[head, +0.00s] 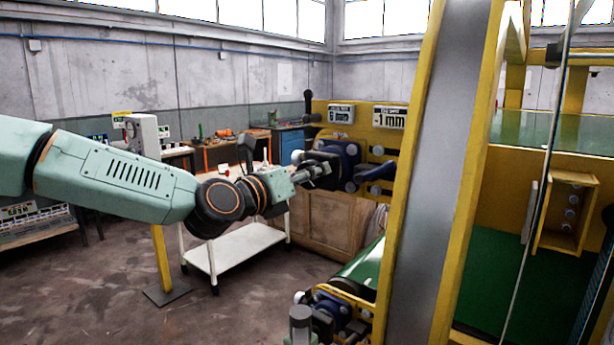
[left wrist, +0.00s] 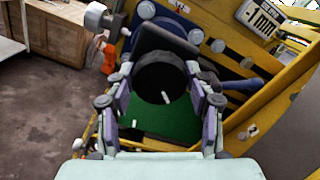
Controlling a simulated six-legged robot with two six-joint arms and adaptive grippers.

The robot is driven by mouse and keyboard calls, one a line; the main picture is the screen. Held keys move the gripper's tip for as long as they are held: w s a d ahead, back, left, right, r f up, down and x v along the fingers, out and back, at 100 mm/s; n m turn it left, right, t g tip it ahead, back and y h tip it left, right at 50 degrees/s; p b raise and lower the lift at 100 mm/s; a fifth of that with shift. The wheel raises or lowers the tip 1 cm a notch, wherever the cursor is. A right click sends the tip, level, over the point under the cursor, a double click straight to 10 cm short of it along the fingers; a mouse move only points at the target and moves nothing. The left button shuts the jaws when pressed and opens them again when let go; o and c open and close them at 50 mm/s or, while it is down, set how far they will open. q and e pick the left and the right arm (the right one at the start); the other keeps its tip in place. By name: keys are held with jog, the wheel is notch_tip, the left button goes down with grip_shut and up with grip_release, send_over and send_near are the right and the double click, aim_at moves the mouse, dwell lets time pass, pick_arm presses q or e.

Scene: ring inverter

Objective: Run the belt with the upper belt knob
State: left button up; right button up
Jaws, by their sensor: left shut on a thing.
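The upper belt knob (head: 318,158) is a black round knob on a blue mount at the yellow machine's frame. My left gripper (head: 322,172) reaches it from the left and is shut on it. In the left wrist view, the dark round knob (left wrist: 160,70) sits between the two fingers of my left gripper (left wrist: 162,105), and the fingers hide its sides. A green belt surface (left wrist: 160,122) shows below the knob. My right gripper is in neither view.
The yellow frame carries two small displays, one reading -1 mm (head: 390,118). A blue lever (head: 378,171) juts out beside the knob. A lower knob assembly (head: 330,312) sits below by the green belt (head: 362,266). A white cart (head: 235,248) stands behind my left arm.

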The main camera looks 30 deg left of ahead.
pick_arm(q)
jog(key=shift+d+f, duration=0.2)
jog(key=shift+f, duration=0.15)
jog(key=o, duration=1.2)
jog(key=shift+a+r, duration=0.1)
jog(key=shift+r, duration=0.15)
jog(key=shift+m, duration=0.3)
